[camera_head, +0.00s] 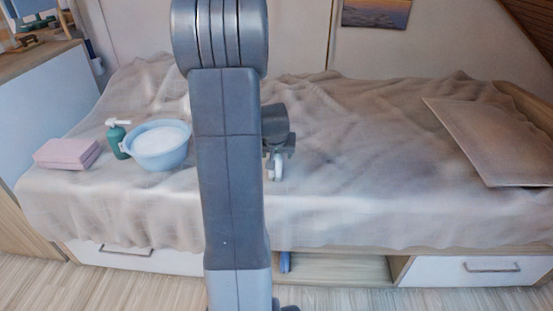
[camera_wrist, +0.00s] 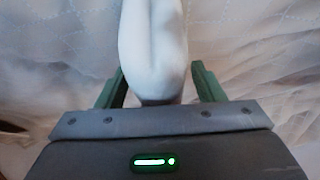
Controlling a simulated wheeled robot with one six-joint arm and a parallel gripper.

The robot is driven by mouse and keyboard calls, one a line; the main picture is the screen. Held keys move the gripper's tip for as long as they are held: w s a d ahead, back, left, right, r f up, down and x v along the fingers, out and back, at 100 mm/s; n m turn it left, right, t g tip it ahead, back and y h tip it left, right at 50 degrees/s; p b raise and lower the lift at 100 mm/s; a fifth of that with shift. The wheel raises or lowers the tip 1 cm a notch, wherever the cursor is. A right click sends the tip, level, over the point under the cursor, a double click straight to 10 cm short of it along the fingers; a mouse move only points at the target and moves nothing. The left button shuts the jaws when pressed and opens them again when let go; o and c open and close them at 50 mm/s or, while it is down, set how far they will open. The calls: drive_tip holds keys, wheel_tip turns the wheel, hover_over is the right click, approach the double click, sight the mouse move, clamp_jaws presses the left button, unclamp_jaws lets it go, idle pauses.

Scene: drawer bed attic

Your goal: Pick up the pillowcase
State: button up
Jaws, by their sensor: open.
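My gripper (camera_wrist: 160,82) is open, its two green fingers on either side of a smooth, white, rounded long thing (camera_wrist: 152,45). Clear gaps show between this thing and the fingers. I cannot tell for sure whether it is the pillowcase. In the head view my gripper (camera_head: 277,160) is low over the middle of the bed, partly hidden by my arm, with a small white piece showing at its tip. A pink folded stack (camera_head: 67,153) lies at the bed's left end. A flat beige panel or cushion (camera_head: 492,140) lies at the right end.
A rumpled beige sheet covers the bed (camera_head: 350,200). A blue basin (camera_head: 157,158) with whitish contents and a green pump bottle (camera_head: 118,140) stand left of my arm. White drawers (camera_head: 470,271) and an open compartment (camera_head: 345,270) are below. The sheet's right middle is clear.

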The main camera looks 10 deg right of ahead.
drive_tip(key=c, duration=1.1)
drive_tip(key=shift+r, duration=0.1)
drive_tip(key=o, duration=0.3)
wheel_tip(320, 180, up, 10)
drive_tip(key=p, duration=0.4)
drive_tip(key=shift+r, duration=0.15)
